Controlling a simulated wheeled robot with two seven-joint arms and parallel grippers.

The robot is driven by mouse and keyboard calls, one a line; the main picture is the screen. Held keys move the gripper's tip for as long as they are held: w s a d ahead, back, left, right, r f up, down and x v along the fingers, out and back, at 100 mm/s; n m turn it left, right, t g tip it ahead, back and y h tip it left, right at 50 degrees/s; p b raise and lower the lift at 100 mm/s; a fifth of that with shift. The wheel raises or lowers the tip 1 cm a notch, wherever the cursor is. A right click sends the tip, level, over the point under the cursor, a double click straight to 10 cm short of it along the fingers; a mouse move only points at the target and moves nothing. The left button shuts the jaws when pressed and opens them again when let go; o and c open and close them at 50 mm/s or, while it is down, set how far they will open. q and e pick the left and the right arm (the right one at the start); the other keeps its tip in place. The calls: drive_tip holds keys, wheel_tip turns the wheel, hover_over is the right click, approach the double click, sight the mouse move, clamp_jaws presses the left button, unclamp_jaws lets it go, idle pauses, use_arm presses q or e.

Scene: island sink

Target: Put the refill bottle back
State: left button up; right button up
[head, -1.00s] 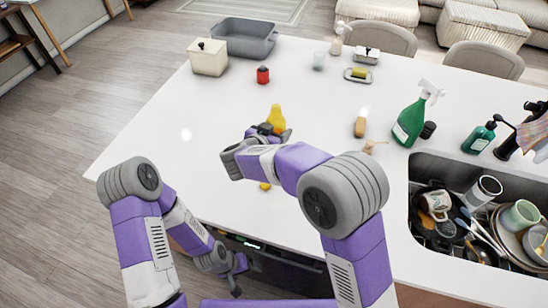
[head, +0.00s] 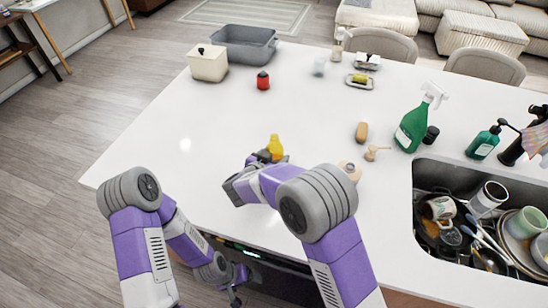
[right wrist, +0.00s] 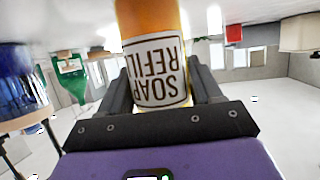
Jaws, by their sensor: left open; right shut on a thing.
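The refill bottle (head: 276,146) is yellow-orange, and its upper part shows just past my right gripper in the head view. In the right wrist view the bottle (right wrist: 153,60) stands between the two fingers, with a white "SOAP REFIL…" label that reads upside down. My right gripper (head: 268,158) is shut on it over the near part of the counter; its fingers also show in the right wrist view (right wrist: 162,90). The bottle's lower part is hidden by my arm in the head view. My left gripper (head: 238,286) is open and empty, low beside the counter's front edge.
The white counter (head: 200,135) is clear to the left. A wooden brush (head: 361,132), a small wooden piece (head: 375,153), a green spray bottle (head: 412,125) and a green pump bottle (head: 484,142) stand right. The sink (head: 425,175) holds dishes. A red-capped jar (head: 263,80) stands farther back.

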drive_tip(key=o, duration=1.2)
drive_tip(key=shift+f, duration=0.1)
drive_tip(key=shift+c, duration=0.2)
drive_tip(key=shift+s+r, duration=0.1)
drive_tip(key=shift+r, duration=0.15)
drive_tip(key=p+v, duration=0.1)
drive_tip(key=v, duration=1)
drive_tip(key=shift+s+a+p, duration=0.25)
drive_tip(key=shift+s+p, duration=0.1)
